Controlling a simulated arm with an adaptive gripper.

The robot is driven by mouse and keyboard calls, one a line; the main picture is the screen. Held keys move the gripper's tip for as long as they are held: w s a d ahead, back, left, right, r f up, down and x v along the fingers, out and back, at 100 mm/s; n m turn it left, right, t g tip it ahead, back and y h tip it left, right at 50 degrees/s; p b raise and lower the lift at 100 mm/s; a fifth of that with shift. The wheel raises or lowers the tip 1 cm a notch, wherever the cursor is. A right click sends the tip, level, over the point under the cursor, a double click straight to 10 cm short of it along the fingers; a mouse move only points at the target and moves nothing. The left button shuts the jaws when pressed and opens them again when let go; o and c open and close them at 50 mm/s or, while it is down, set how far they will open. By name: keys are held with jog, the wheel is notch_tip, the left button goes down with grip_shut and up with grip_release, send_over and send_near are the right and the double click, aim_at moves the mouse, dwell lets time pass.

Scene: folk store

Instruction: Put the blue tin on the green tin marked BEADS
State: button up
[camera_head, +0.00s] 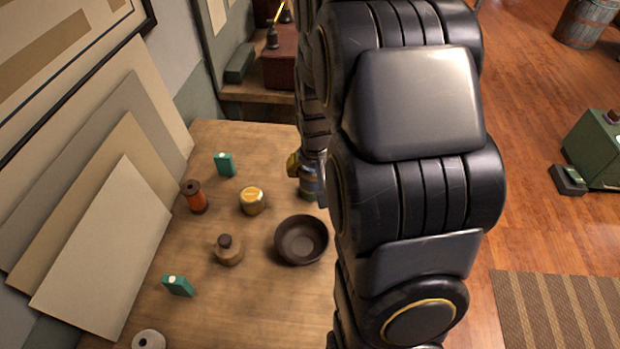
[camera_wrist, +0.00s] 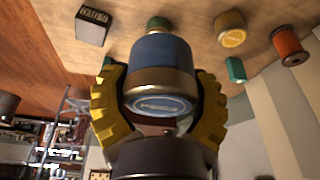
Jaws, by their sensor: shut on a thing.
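My gripper (camera_wrist: 158,106) is shut on the blue tin (camera_wrist: 160,64), with a yellow finger on each side of it. In the head view the blue tin (camera_head: 309,184) shows only in part beside my arm, at the table's right side. A green thing (camera_wrist: 157,24) shows just beyond the blue tin in the wrist view, mostly hidden by it. It may be the green tin, but no BEADS marking can be read. I cannot tell whether the two touch.
A yellow tin (camera_head: 252,201), dark bowl (camera_head: 301,241), orange spool (camera_head: 195,197), brown jar (camera_head: 228,250) and two teal boxes (camera_head: 225,164) (camera_head: 178,286) stand on the wooden table (camera_head: 240,315). A dark labelled box (camera_wrist: 92,26) shows in the wrist view. Boards lean along the left.

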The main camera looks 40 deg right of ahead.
jog(key=s, duration=0.2)
jog(key=s+a, duration=0.1)
jog(key=shift+a+r, duration=0.1)
jog(key=shift+r, duration=0.15)
jog(key=w+d+f, duration=0.2)
jog(key=w+f, duration=0.1)
jog(key=w+d+f, duration=0.2)
jog(key=w+f, duration=0.1)
jog(key=w, duration=0.1)
jog(key=w+d+f, duration=0.2)
jog(key=w, duration=0.1)
jog(key=shift+w+d+f, duration=0.3)
jog(key=shift+f, duration=0.1)
jog(key=shift+w+d+f, duration=0.3)
jog(key=shift+w+f, duration=0.15)
jog(key=shift+f, duration=1.6)
jog(key=shift+f, duration=0.15)
jog(key=o, duration=1.2)
